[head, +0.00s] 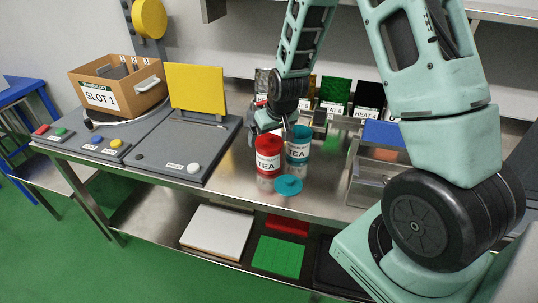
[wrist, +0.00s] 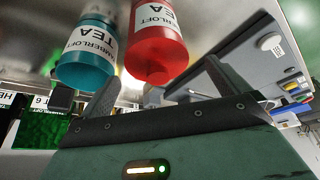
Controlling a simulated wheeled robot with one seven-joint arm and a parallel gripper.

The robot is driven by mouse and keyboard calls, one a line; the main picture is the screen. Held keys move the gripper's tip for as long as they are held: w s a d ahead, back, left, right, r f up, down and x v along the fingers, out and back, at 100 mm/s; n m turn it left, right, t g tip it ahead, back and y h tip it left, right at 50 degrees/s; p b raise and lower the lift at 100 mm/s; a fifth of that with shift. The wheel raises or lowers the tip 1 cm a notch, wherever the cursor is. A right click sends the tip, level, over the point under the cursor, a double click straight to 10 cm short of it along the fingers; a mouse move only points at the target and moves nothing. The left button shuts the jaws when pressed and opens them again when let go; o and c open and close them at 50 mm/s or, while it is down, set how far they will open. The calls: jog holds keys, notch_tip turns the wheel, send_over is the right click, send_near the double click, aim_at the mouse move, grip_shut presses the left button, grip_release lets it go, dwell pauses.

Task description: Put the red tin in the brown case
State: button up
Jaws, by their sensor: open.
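The red tin (head: 268,156), labelled TEA, stands upright on the steel table beside a teal tin (head: 298,146). In the wrist view the red tin (wrist: 157,48) is just beyond the gap between my fingers, with the teal tin (wrist: 84,62) to its left. My gripper (head: 274,124) is open and empty, close behind the tins in the head view. My fingers (wrist: 160,92) show apart in the wrist view, and I cannot tell whether they touch the tin. The brown case (head: 120,90), labelled SLOT 1, stands open-topped at the table's left, with dividers inside.
A teal lid (head: 288,185) lies in front of the tins. A grey station with a yellow panel (head: 196,88) and buttons stands between the tins and the case. Several labelled boxes (head: 335,92) line the back. A clear tray (head: 370,182) is right of the tins.

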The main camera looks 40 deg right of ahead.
aim_at(270, 142)
jog(key=shift+s+p+x, duration=0.2)
jog(key=shift+p+x, duration=0.95)
jog(key=shift+x, duration=1.55)
jog(key=shift+d, duration=0.15)
jog(key=c, duration=1.4)
